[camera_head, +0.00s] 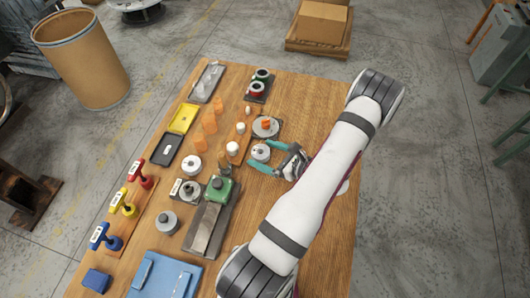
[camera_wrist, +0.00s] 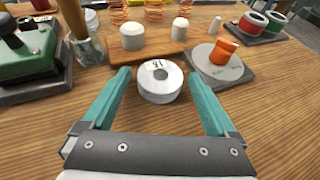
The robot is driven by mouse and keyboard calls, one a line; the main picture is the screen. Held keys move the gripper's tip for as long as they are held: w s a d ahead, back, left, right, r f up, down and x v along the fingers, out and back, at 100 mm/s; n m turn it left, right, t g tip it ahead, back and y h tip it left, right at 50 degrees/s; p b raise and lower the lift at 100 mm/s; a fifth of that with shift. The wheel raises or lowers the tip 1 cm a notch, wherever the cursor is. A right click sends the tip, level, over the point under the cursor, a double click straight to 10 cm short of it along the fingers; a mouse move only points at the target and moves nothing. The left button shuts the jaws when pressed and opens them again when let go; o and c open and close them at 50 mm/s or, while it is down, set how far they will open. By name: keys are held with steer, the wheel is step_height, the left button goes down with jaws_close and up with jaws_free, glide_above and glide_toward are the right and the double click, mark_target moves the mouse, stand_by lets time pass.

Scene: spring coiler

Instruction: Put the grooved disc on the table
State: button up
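A pale round disc with a dark centre hole and a small dark marking on top (camera_wrist: 160,80) sits flat on the wooden table (camera_head: 318,105); it also shows in the head view (camera_head: 261,152). I take it for the grooved disc, though no groove is clear on its side. My gripper (camera_wrist: 160,78) is open, its teal fingers one on each side of this disc, with a gap on both sides. In the head view my gripper (camera_head: 267,156) reaches in from the right, low over the table.
A grey disc bearing an orange piece (camera_head: 265,124) lies on a dark plate just beyond. A wooden strip with white knobs (camera_wrist: 150,52) stands behind the disc. A green-topped block (camera_head: 218,188) is to the left. The table's right side is clear.

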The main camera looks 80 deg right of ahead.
steer(key=shift+s+r, duration=0.15)
steer(key=shift+r, duration=0.05)
steer(key=v, duration=1.1)
steer(key=shift+s+a+r, duration=0.1)
steer(key=shift+s+a, duration=0.1)
steer(key=shift+s, duration=0.1)
steer(key=w+a+r+n+g+y, duration=0.2)
steer(key=w+a+r+n+y, duration=0.5)
steer(key=w, duration=0.3)
steer(key=w+a+r+n+g+y, duration=0.35)
steer(key=w+a+n+y, duration=0.2)
steer(key=w+n, duration=0.4)
steer(key=s+a+r+n+g+h, duration=0.2)
steer(key=a+r+n+g, duration=0.1)
steer(key=a+n, duration=0.5)
steer(key=s+a+r+n+g+h, duration=0.1)
steer(key=a+r+n+g+h, duration=0.2)
steer(key=a+n, duration=0.6)
steer(key=a+r+g, duration=0.1)
steer(key=a, duration=0.3)
steer(key=shift+s+a, duration=0.35)
steer(key=shift+s, duration=0.05)
steer(key=shift+o, duration=0.5)
steer(key=shift+s+a+n+h, duration=0.15)
steer(key=shift+s+n+h, duration=0.15)
steer(key=shift+n, duration=0.45)
